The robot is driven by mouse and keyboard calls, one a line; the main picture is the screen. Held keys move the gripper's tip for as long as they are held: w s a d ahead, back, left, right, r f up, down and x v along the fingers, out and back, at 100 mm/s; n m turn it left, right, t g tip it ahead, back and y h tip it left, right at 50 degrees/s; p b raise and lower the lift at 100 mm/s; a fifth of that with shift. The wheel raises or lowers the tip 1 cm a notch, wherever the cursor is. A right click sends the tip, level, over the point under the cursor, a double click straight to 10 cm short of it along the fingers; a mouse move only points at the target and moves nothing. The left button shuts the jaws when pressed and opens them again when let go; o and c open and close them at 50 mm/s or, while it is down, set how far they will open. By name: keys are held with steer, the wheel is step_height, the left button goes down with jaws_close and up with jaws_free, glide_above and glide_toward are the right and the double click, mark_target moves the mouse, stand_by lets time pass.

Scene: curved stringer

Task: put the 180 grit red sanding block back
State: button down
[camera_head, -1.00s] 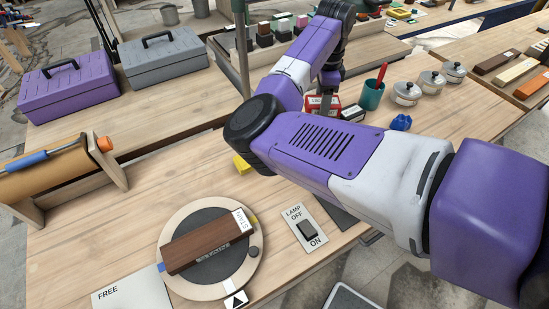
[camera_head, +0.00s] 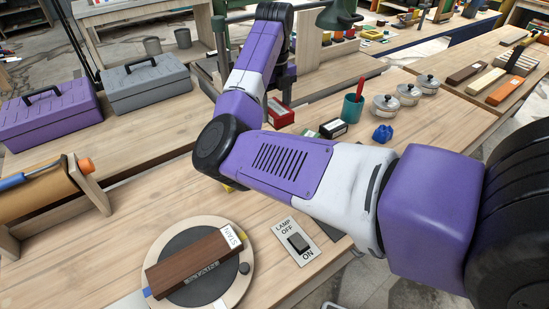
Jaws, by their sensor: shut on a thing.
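My gripper (camera_head: 284,87) hangs down behind my purple arm, over the far part of the front bench. It is shut on a red block (camera_head: 281,115), taken to be the red sanding block; its grit mark cannot be read from here. The fingertips are small and partly hidden. The block's own place cannot be made out.
A teal cup (camera_head: 352,108), several lidded pots (camera_head: 385,105) and a blue knob-like thing (camera_head: 382,134) stand right of the gripper. A turntable (camera_head: 237,290) with a brown stain block (camera_head: 190,262) and a lamp switch (camera_head: 297,242) are in front. Toolboxes (camera_head: 150,84) stand left.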

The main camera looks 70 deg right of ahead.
step_height(320, 180, down, 18)
steer(key=shift+p, duration=0.7)
steer(key=shift+f, duration=0.1)
steer(key=shift+c, duration=2.1)
jaws_free()
step_height(320, 180, up, 12)
steer(key=shift+r+b, duration=0.15)
steer(key=shift+b, duration=0.3)
